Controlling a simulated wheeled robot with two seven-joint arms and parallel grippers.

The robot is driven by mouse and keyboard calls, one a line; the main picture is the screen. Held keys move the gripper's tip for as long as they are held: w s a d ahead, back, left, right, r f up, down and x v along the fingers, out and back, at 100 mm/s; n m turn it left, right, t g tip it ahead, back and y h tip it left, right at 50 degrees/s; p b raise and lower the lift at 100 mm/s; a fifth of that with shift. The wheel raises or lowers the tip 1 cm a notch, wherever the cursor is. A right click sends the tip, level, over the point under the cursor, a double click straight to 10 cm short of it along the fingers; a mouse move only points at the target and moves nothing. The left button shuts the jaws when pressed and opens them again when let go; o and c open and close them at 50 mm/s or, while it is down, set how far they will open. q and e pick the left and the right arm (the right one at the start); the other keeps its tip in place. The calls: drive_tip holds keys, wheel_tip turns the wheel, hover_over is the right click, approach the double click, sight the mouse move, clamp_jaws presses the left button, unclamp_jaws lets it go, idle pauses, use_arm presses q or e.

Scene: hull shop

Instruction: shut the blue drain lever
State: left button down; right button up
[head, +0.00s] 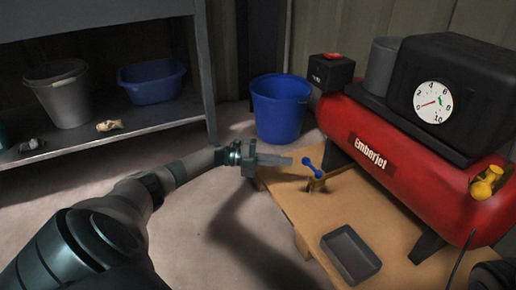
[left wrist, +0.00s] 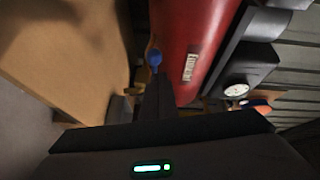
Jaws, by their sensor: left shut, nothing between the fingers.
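The blue drain lever (head: 312,167) sits on a small brass valve (head: 317,185) under the left end of the red compressor tank (head: 405,150). The lever slants up and to the left, its rounded knob at the upper end. My left gripper (head: 289,161) is shut and empty, its tips pointing right, close to the left of the knob. In the left wrist view the lever's blue knob (left wrist: 154,58) shows just past my fingertips (left wrist: 155,78). I cannot tell whether they touch.
The compressor stands on a wooden platform (head: 290,200) with a grey tray (head: 350,254) in front. A blue bucket (head: 280,112) stands behind my gripper. A shelf (head: 160,118) at left holds a grey bucket (head: 62,95) and a blue tub (head: 152,82). A yellow part (head: 486,182) is on the tank's right end.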

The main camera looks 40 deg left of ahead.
use_arm(q)
drive_tip(key=a+b, duration=0.1)
drive_tip(key=a, duration=0.8)
drive_tip(key=shift+s+a, duration=0.25)
drive_tip(key=shift+a, duration=0.1)
drive_tip(key=shift+r, duration=0.15)
drive_tip(key=shift+s, duration=0.1)
idle(0.3)
